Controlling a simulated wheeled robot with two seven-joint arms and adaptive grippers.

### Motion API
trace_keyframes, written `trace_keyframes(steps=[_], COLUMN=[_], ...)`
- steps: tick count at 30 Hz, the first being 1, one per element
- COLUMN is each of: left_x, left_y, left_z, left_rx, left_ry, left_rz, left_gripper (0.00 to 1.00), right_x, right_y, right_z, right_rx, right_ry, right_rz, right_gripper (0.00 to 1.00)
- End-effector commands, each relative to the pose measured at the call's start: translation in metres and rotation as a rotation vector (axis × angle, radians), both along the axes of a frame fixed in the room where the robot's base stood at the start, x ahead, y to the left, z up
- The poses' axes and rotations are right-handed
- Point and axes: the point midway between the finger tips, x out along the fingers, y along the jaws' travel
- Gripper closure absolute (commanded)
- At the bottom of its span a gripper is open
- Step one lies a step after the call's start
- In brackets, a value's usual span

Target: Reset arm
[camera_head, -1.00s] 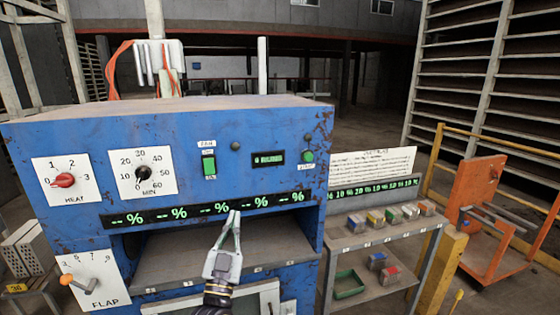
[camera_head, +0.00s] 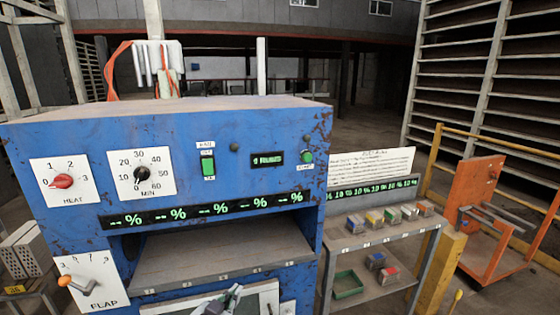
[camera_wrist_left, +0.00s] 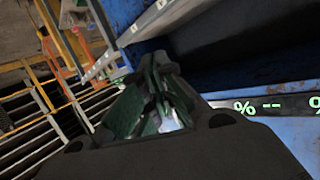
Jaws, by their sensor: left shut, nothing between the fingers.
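My left gripper (camera_head: 232,298) is low at the bottom edge of the head view, in front of the lower part of the blue machine (camera_head: 225,125). Its fingers are together with nothing between them. In the left wrist view the closed fingers (camera_wrist_left: 158,95) point toward the machine's blue front and shelf edge. Most of the left arm is out of the head view. My right gripper is not in view.
The machine has a heat knob (camera_head: 62,181), a timer dial (camera_head: 143,174), a flap lever (camera_head: 78,285) and an open slot with a grey shelf (camera_head: 215,255). A grey side table (camera_head: 370,238) with several small blocks stands right. An orange cart (camera_head: 480,195) is beyond.

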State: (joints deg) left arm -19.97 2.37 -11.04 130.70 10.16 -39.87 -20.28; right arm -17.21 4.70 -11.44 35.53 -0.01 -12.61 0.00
Motion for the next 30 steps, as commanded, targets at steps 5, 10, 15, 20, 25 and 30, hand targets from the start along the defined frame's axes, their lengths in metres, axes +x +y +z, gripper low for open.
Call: trace_keyframes(steps=[5,10,15,20,25,30], left_x=[-0.028,-0.059,-0.093,-0.128,-0.155,-0.174], left_y=[0.013,0.028,0.045,0.062,0.075,0.084], left_z=[-0.034,-0.063,-0.087,-0.105,-0.115,-0.121], left_rx=[0.024,0.049,0.074,0.099,0.119,0.132], left_ry=[0.174,0.34,0.503,0.652,0.759,0.833], left_rz=[0.017,0.047,0.092,0.143,0.189,0.222], left_gripper=[1.0,1.0,1.0,1.0,1.0,1.0], right_x=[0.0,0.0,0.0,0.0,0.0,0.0], right_y=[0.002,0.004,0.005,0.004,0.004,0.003], right_z=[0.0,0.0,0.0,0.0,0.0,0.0], right_rx=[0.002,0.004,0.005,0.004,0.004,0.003], right_ry=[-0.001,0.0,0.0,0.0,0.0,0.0], right_rz=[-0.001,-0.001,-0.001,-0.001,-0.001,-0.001], right_gripper=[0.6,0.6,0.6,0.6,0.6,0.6])
